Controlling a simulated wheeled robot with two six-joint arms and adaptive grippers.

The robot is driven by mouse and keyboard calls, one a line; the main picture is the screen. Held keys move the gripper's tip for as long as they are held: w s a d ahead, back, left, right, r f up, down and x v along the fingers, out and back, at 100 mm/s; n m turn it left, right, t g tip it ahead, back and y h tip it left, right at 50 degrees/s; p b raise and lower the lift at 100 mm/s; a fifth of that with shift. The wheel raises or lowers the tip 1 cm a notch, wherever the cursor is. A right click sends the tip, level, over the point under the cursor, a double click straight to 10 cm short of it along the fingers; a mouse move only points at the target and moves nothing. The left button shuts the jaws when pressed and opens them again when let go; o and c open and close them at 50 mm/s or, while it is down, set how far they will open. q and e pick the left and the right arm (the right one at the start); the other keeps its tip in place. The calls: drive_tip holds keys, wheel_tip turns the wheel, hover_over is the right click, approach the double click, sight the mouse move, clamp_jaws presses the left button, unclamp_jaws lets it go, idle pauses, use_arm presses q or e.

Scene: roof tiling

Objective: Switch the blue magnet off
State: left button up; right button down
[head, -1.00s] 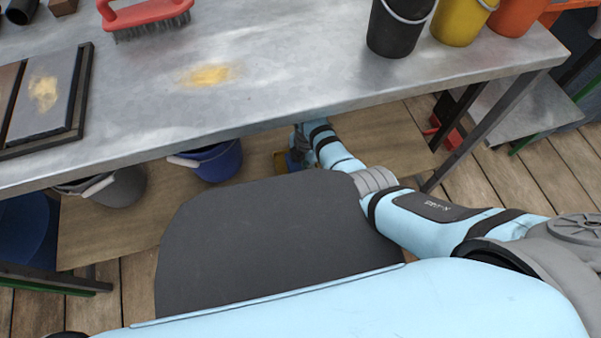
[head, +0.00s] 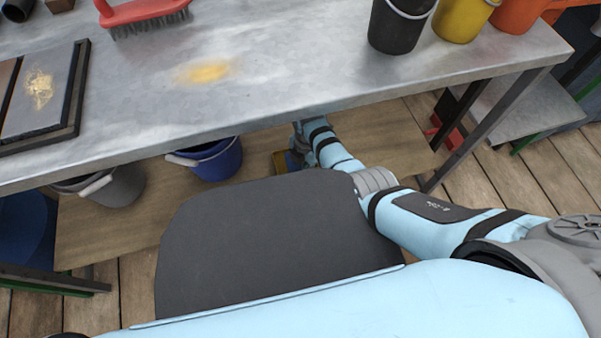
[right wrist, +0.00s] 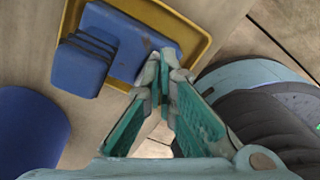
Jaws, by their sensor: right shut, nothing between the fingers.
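The blue magnet (right wrist: 128,42) is a blue block lying in a yellow tray (right wrist: 200,48) in the right wrist view. A smaller ribbed blue part (right wrist: 80,68) sticks out at its left side. In the head view only a small piece of the magnet (head: 292,161) and the tray's edge (head: 279,163) show beside my right arm, below the table. My right gripper (right wrist: 165,62) is shut and empty, with its fingertips over or against the magnet's lower right edge; I cannot tell whether they touch. My left gripper is not in view.
The metal table (head: 270,105) overhangs my right forearm. A blue bucket (head: 212,160) and a grey bucket (head: 115,187) stand on the wooden shelf (head: 385,145) under it. A red brush (head: 145,12), a black bucket (head: 398,28) and a yellow bucket (head: 460,20) are on the table.

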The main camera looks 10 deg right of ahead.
drive_tip(key=shift+f+b, duration=0.4)
drive_tip(key=shift+f, duration=0.1)
wheel_tip(320, 180, up, 7)
drive_tip(key=p, duration=0.8)
drive_tip(key=shift+r, duration=0.1)
idle(0.4)
